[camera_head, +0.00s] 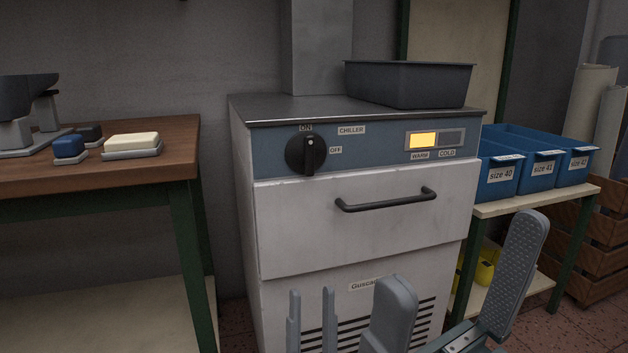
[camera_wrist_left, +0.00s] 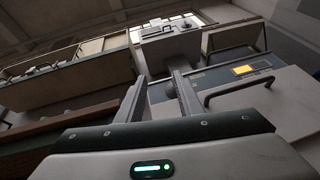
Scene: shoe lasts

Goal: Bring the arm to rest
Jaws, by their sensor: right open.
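My left gripper (camera_head: 312,293) shows as two thin upright fingers low in front of the chiller, with a clear gap between them. In the left wrist view its fingers (camera_wrist_left: 160,78) stand apart with nothing held. My right gripper (camera_head: 462,255) is nearer the camera, its two broad padded fingers wide apart and empty. The white chiller (camera_head: 350,228) has its drawer closed. Its black knob (camera_head: 306,153) stands upright, its white mark toward ON. The yellow WARM lamp (camera_head: 423,140) is lit and the COLD lamp (camera_head: 451,138) is dark.
A dark tray (camera_head: 410,85) sits on the chiller top. A wooden bench (camera_head: 100,172) at left bears a blue block (camera_head: 69,146) and a cream block (camera_head: 132,140). Blue size bins (camera_head: 500,177) stand on a shelf at right. The drawer handle (camera_head: 386,203) juts forward.

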